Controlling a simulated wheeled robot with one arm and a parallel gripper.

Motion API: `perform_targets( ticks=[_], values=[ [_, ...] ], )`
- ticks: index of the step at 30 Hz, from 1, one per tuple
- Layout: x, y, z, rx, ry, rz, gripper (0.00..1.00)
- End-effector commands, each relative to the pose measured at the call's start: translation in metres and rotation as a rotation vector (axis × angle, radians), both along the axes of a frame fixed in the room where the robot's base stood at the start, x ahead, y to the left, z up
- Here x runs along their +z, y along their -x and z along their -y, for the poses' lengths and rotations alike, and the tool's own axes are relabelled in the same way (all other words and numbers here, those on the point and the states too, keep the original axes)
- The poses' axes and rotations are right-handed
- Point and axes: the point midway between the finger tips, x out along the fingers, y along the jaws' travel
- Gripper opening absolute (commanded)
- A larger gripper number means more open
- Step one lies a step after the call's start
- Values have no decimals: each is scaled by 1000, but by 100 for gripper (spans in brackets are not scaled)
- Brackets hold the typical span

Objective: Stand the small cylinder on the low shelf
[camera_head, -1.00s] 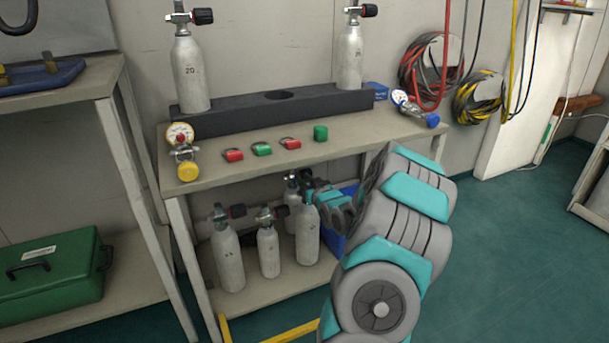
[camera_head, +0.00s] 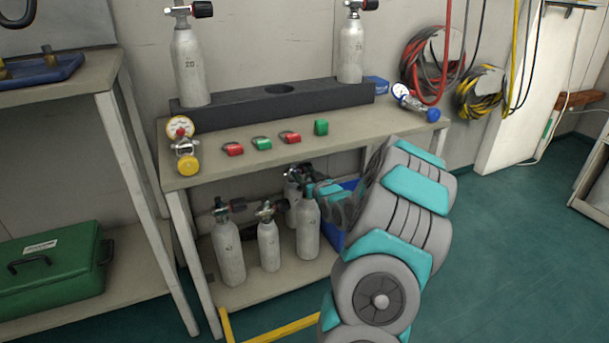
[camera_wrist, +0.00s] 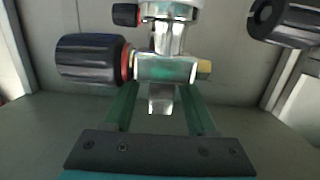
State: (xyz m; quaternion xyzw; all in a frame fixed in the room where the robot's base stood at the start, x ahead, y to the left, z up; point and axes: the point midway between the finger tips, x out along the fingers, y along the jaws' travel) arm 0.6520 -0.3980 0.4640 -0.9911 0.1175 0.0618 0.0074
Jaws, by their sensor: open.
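Several small grey cylinders stand upright on the low shelf (camera_head: 240,296): a left one (camera_head: 228,252), a shorter middle one (camera_head: 268,247), a right one (camera_head: 307,230) and a partly hidden one behind (camera_head: 292,212). I cannot tell which the task means. My gripper (camera_head: 317,190) is at the top of the right cylinder, under the tabletop, and hides part of its valve. In the wrist view, my gripper's two green fingers (camera_wrist: 160,106) are open, with a metal valve (camera_wrist: 166,68) with a black knob in front of and between them. Contact is unclear.
The tabletop (camera_head: 215,170) is above my arm, with a black rack (camera_head: 290,110) holding two larger cylinders. A blue bin (camera_head: 352,205) sits behind my arm. Table legs (camera_head: 183,255) and a yellow bar (camera_head: 285,332) are close by. Floor at right is clear.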

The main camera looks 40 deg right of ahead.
Motion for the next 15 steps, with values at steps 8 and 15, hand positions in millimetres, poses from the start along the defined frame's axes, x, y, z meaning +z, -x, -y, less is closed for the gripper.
perform_targets(
  ticks=[8,15],
  values=[
    [5,37,-7,-3,-2,0,57],
    [10,81,-18,-3,-2,-3,57]
  ],
)
